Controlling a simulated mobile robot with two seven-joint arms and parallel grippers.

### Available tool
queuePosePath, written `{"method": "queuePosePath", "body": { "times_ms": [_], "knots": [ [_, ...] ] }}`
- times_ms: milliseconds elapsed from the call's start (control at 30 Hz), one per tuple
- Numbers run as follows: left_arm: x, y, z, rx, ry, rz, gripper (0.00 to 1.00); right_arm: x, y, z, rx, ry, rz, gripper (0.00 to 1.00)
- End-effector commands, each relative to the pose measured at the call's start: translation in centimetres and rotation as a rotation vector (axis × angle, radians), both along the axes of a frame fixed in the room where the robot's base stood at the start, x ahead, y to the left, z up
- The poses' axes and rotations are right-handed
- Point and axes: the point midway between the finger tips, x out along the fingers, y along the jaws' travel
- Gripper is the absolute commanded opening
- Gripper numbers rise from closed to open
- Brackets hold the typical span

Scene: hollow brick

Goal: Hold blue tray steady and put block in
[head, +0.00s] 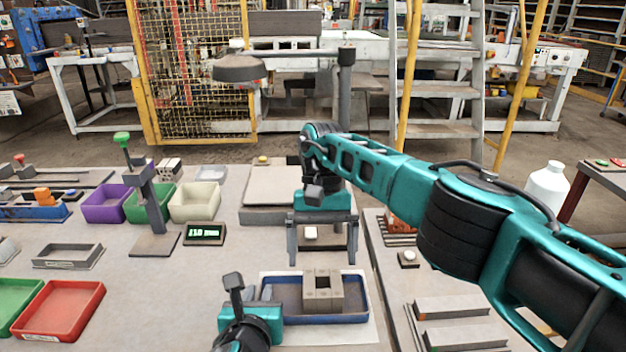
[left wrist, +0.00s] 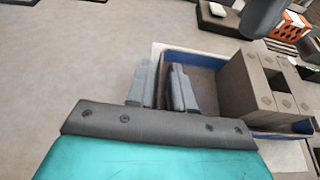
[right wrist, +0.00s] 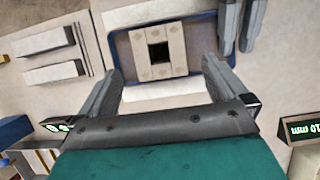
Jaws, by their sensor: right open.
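The blue tray (head: 345,318) lies on a white sheet near the table's front. A grey hollow block (head: 322,306) with a square hole stands inside the tray, and it also shows in the left wrist view (left wrist: 245,90). My left gripper (head: 265,293) is at the tray's left wall, one finger outside and one inside; its fingers (left wrist: 160,85) are closed about the wall. My right gripper (head: 322,258) is open and empty above and behind the block, fingers pointing down; in the right wrist view the block (right wrist: 174,50) lies beyond the fingertips, apart from them.
A grey stand with a green knob (head: 122,137) and a display (head: 205,234) stand left. Purple (head: 105,208), green and cream bins are behind; a red tray (head: 62,310) lies front left. Grey bars (head: 460,308) lie right.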

Motion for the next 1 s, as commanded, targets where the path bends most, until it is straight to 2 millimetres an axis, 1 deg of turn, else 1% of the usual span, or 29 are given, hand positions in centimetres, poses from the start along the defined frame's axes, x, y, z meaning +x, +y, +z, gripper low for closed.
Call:
{"method": "queuePosePath", "body": {
  "times_ms": [33,167,400,533,667,900,1000],
  "knots": [
    [0.0,0.0,0.0,0.000,0.000,0.000,0.27,0.0,0.0,0.0,0.000,0.000,0.000,1.00],
    [0.0,0.0,0.0,0.000,0.000,0.000,0.38,0.0,0.0,0.0,0.000,0.000,0.000,1.00],
    [-0.1,0.0,0.0,0.000,0.000,0.000,0.38,0.0,0.0,0.0,0.000,0.000,0.000,1.00],
    [-0.8,0.0,0.3,0.001,-0.001,-0.001,0.38,0.0,0.0,0.0,0.000,0.000,-0.001,1.00],
    [-2.6,0.0,1.0,0.000,0.000,-0.002,0.38,0.0,0.0,0.0,0.000,0.000,-0.001,1.00],
    [-7.2,0.0,2.9,-0.002,0.001,-0.002,0.38,0.0,0.0,0.0,0.000,0.000,0.000,1.00],
    [-8.9,0.0,3.6,-0.001,0.001,-0.002,0.38,0.0,0.0,0.0,0.000,0.000,0.000,1.00]
  ]
}}
